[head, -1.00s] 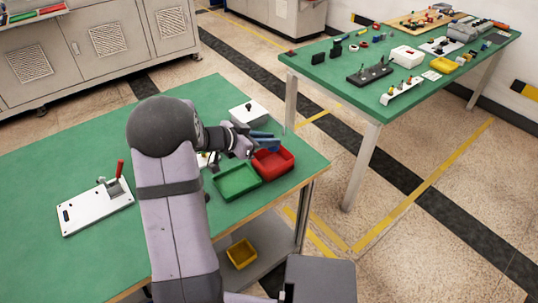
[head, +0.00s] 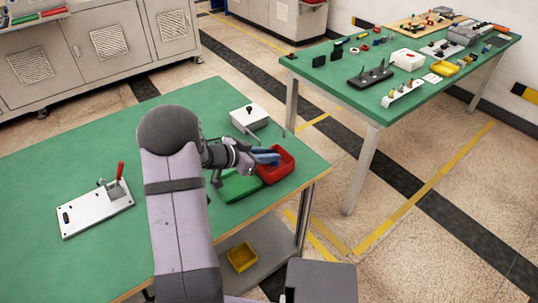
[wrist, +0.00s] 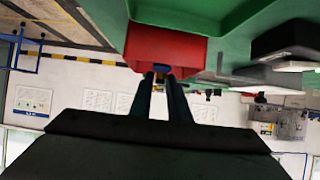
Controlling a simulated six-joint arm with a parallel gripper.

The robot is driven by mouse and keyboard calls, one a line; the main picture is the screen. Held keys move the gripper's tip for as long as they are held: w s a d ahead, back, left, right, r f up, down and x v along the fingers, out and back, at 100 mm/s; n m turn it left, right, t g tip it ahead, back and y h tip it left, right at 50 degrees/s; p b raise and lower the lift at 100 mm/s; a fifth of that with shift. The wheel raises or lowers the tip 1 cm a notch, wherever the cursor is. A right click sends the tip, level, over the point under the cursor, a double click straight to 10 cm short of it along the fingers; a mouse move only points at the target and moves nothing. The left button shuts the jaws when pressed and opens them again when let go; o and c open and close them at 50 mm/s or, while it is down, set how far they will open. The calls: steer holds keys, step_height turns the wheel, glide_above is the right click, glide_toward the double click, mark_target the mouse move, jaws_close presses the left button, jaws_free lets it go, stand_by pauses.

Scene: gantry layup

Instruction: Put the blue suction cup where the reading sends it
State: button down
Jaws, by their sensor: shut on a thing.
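My gripper (head: 275,158) is at the red tray (head: 287,174), its blue fingers over or just at the tray's left side; I cannot tell the exact height. In the wrist view my gripper (wrist: 161,78) is shut on a small blue piece, the blue suction cup (wrist: 161,69), of which only a bit shows between the fingertips. The red tray (wrist: 165,45) stands just beyond it in that view. The green tray (head: 240,188) sits left of the red one, partly hidden by my arm. No legible reading shows.
A white box with a black knob (head: 249,118) stands behind the trays. A white plate with a red-handled clamp (head: 96,215) lies at the left. A yellow bin (head: 242,257) is on the lower shelf. A second table (head: 330,75) holds many parts.

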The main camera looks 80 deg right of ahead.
steer(key=shift+f, duration=0.6)
steer(key=c, duration=1.7)
jaws_free()
steer(key=shift+o, duration=0.2)
steer(key=shift+r, duration=0.55)
steer(key=v, duration=1.2)
